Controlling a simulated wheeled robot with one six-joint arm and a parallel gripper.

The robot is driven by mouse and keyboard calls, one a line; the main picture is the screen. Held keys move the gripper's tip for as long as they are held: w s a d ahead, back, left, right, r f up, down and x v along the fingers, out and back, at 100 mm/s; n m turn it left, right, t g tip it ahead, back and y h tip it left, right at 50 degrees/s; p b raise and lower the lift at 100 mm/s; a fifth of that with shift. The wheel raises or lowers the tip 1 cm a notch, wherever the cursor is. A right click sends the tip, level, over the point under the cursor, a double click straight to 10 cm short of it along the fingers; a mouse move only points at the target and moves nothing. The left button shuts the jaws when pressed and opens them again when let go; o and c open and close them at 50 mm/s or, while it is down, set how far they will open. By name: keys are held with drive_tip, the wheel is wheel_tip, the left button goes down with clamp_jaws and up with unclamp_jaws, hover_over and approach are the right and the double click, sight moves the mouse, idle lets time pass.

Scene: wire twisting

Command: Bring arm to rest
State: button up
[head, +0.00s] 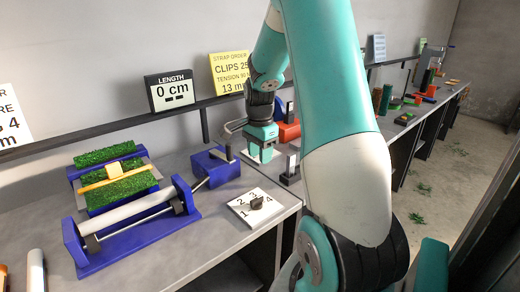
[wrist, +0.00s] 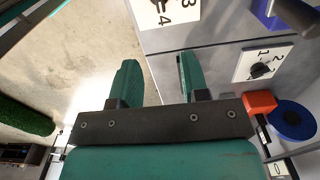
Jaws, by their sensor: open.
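My arm, teal and white, reaches up and over the grey workbench (head: 230,180) in the head view, then bends down to its wrist. My gripper (head: 262,152) points down above the bench, right of the blue crank block (head: 215,168) and behind the numbered dial plate (head: 262,205). In the wrist view, the two teal fingers of my gripper (wrist: 158,78) stand apart with nothing between them. Pale floor and the grey bench side show beyond them. Part of my arm hides the bench behind it in the head view.
A blue roller frame (head: 130,222) and green grass-like strips (head: 120,190) fill the left bench. An orange block (wrist: 260,103) and a blue disc (wrist: 293,118) lie right of my gripper in the wrist view.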

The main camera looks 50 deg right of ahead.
drive_tip(key=shift+r, duration=0.75)
drive_tip(key=a+r+n+t+y, duration=0.1)
drive_tip(key=a+r+n, duration=0.2)
drive_tip(key=a+n, duration=0.65)
drive_tip(key=a+r+n+y, duration=0.1)
drive_tip(key=a+r+n, duration=0.35)
drive_tip(key=a, duration=1.05)
drive_tip(key=s+a+r+n+g+y, duration=0.1)
drive_tip(key=s+a+n+y, duration=0.1)
drive_tip(key=s+a+n, duration=1.2)
drive_tip(key=shift+s+a+r, duration=0.35)
drive_tip(key=shift+s+a, duration=0.1)
drive_tip(key=shift+s, duration=0.05)
